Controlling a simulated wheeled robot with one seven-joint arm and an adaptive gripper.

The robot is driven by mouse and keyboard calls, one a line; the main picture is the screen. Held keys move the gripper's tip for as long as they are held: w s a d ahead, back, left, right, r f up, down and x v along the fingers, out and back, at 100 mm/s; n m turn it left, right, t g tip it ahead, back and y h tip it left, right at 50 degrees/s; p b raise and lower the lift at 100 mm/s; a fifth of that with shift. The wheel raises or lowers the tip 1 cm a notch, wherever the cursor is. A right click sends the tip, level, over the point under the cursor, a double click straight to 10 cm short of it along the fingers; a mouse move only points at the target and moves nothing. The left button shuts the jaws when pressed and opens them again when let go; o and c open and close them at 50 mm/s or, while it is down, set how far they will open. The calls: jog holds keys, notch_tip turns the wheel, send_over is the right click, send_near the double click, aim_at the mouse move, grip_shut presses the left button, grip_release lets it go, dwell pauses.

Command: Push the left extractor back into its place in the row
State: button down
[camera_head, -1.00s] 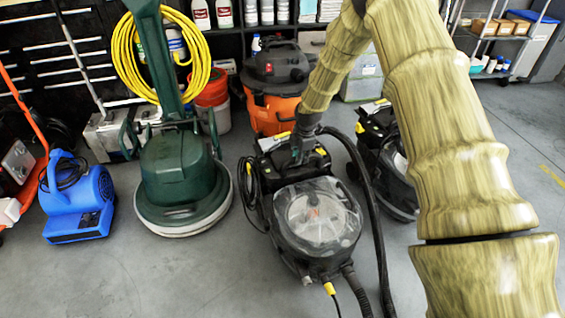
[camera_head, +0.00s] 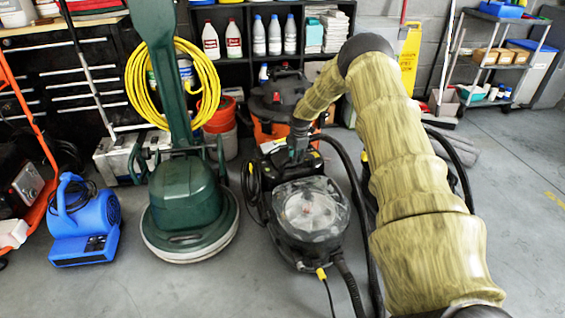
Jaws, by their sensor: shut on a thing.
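The left extractor (camera_head: 311,208) is a black machine with a clear round dome on top, standing upright on the grey floor in the head view. Its back lies close in front of the orange and black vacuum (camera_head: 268,128). My gripper (camera_head: 298,154) is at the upper back part of the extractor, shut on it; the exact grip point is small and dark. The right extractor is nearly all hidden behind my arm; only dark bits, such as a hose (camera_head: 452,160), show beside it.
A green floor machine (camera_head: 186,195) with a coiled yellow cord stands just left of the extractor. A blue blower (camera_head: 85,220) is farther left. Bottle shelves (camera_head: 262,40) line the back. A yellow sign (camera_head: 410,60) stands behind my arm.

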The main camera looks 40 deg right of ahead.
jog(key=shift+w+d+r, duration=0.15)
jog(key=shift+w+d, duration=0.1)
jog(key=shift+w, duration=0.1)
jog(key=shift+r, duration=0.1)
jog(key=c, duration=1.5)
grip_release()
jog(key=shift+w, duration=0.1)
jog(key=shift+o, duration=1.2)
jog(key=shift+f, duration=0.2)
jog(key=shift+a, duration=0.1)
jog(key=shift+r, duration=0.15)
notch_tip(320, 180, up, 12)
jog(key=s, duration=0.2)
jog(key=shift+s+a+f, duration=0.15)
jog(key=shift+a+f, duration=0.1)
jog(key=shift+a, duration=0.05)
